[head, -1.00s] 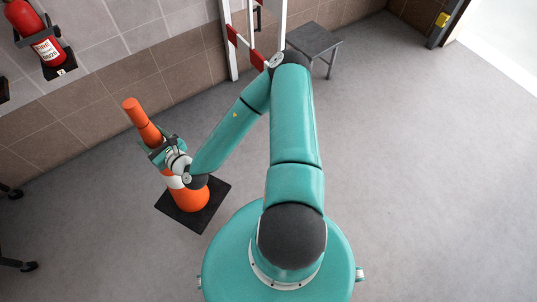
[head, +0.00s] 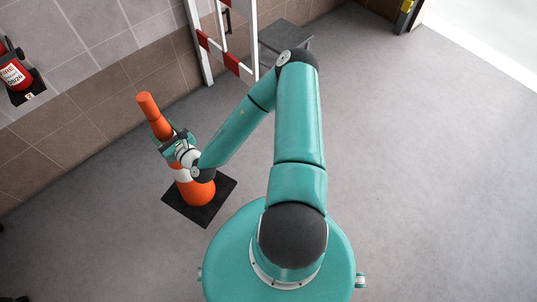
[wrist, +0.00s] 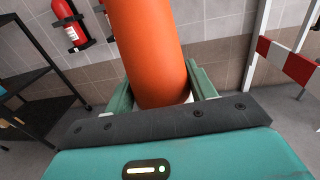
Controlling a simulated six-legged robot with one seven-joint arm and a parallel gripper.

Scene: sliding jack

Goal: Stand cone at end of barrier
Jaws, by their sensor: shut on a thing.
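The orange cone (head: 200,191) has a white band and a square black base (head: 223,187). It is left of my body in the head view, and its orange upper part (wrist: 146,45) fills the middle of the wrist view. My gripper (head: 177,143) is shut around the cone's upper part. The fingers show on both sides of the cone in the wrist view (wrist: 158,88). I cannot tell whether the base touches the floor. The red-and-white barrier (head: 223,57) stands at the back wall, and part of it shows at the right in the wrist view (wrist: 288,62).
A grey stool (head: 287,36) stands right of the barrier. A red fire extinguisher (head: 14,73) hangs on the tiled wall, also in the wrist view (wrist: 70,25). A black shelf rack (wrist: 35,85) stands at left there. Floor at right (head: 430,180) is clear.

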